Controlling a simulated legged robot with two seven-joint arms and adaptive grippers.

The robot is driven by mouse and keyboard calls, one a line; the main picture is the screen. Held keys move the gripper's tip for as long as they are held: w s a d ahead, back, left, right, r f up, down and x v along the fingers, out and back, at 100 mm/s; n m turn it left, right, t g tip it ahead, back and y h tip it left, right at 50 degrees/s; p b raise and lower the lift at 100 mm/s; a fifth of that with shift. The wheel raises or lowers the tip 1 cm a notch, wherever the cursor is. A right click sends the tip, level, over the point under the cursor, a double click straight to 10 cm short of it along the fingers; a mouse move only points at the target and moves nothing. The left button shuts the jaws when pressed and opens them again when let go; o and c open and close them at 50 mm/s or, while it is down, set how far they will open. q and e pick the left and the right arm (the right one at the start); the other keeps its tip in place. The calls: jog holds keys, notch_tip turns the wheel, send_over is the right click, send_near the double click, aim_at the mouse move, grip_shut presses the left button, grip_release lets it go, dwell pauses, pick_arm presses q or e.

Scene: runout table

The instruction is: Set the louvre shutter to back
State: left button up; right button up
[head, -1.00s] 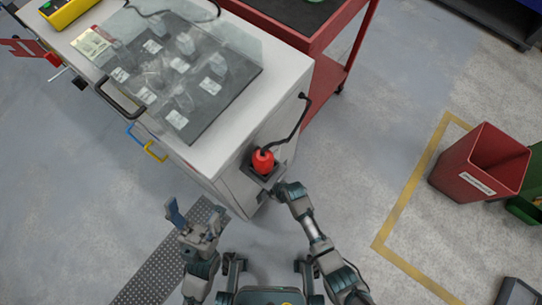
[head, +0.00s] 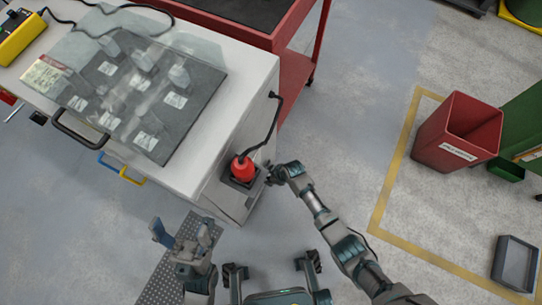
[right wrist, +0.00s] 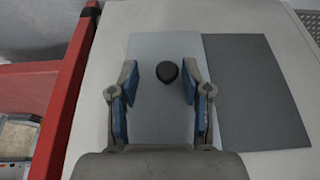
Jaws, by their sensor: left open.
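A light grey panel (right wrist: 150,115) with a round black knob (right wrist: 167,72) shows in the right wrist view, beside a darker grey panel (right wrist: 250,90). The knob panel looks like the shutter, but I see no clear slats. My right gripper (right wrist: 160,84) is open, its blue-padded fingers on either side of the knob in the picture; I cannot tell the depth between them. In the head view my right gripper (head: 274,173) is by the end of the white cabinet (head: 262,80), right of a red plug (head: 242,167). My left gripper (head: 182,238) is open and empty over the floor.
A clear-covered dark board (head: 196,100) lies on top. A red cart (head: 290,85) stands behind. A red bin (head: 440,140) stands at right; the floor between is clear.

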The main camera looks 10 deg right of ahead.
jog(key=v, duration=1.2)
dwell(0.3)
